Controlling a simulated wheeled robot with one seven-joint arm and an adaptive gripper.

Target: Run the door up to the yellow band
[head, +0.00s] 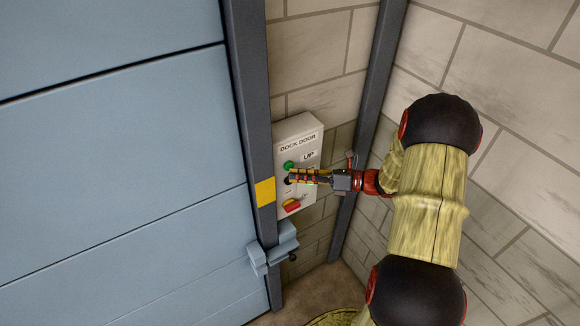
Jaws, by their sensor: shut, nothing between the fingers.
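The door (120,160) is a wall of light blue panels filling the left of the head view; its bottom edge is not clearly seen. The yellow band (265,191) is painted on the dark door post (250,90). A white control box (300,130) marked DOCK DOOR hangs right of the post. It has a green button (288,165) beside the word UP and a red control (292,206) lower down. My gripper (291,178) is shut and empty, its fingertips just below the green button, over the box's middle. Whether they touch the box cannot be told. The fingers hide part of its face.
A blue-grey bracket (273,252) juts out at the post below the yellow band. A second dark post (372,100) stands in the corner behind my wrist. Block walls (500,70) close in on the right. A little floor shows at the bottom.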

